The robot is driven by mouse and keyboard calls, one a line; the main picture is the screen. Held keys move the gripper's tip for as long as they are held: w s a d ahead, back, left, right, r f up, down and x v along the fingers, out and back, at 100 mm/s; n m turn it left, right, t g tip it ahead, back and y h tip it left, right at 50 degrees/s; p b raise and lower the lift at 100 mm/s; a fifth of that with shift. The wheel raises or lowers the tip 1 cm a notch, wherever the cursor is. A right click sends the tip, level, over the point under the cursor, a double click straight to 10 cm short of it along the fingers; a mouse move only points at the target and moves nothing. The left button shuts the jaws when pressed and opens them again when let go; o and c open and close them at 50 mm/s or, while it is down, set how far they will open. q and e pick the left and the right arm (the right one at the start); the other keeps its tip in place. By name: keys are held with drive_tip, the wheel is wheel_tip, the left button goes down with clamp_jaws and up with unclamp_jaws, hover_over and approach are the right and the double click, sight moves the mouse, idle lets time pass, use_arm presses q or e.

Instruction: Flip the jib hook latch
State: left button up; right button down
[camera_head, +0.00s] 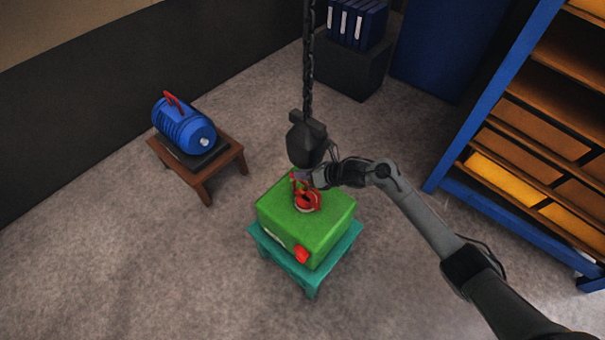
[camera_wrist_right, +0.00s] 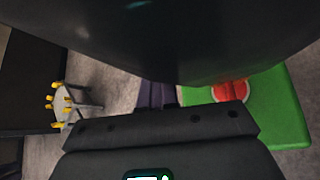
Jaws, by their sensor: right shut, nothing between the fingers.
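A black hook block (camera_head: 305,143) hangs on a dark chain, with a red hook (camera_head: 307,199) below it. The hook sits over the top of a green casting (camera_head: 316,235), which rests on a teal stand (camera_head: 335,262). My right gripper (camera_head: 309,178) is shut and empty, close beside the hook just under the block. In the right wrist view the gripper's purple fingers (camera_wrist_right: 156,95) lie partly behind a large black body. A red round part (camera_wrist_right: 230,91) shows on the green casting (camera_wrist_right: 285,105) there. I cannot make out the latch or its position. My left gripper is not in view.
The chain (camera_head: 308,65) runs straight up above the block. A blue motor (camera_head: 183,126) sits on a brown table (camera_head: 222,163) at left. A blue-framed shelf (camera_head: 495,90) stands at right. Grey floor around the stand is clear. A stool with yellow pieces (camera_wrist_right: 72,103) shows in the wrist view.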

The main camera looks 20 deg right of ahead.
use_arm(q)
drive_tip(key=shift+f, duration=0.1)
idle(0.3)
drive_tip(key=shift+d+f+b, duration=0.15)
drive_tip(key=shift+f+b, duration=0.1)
drive_tip(key=shift+b, duration=0.1)
use_arm(e)
drive_tip(key=shift+s+a+f, duration=0.15)
drive_tip(key=shift+f, duration=0.05)
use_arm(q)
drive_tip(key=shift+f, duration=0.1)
use_arm(e)
drive_tip(key=shift+h, duration=0.3)
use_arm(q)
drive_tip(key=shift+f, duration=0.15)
use_arm(e)
drive_tip(key=shift+a+f+n, duration=0.1)
drive_tip(key=shift+n, duration=0.2)
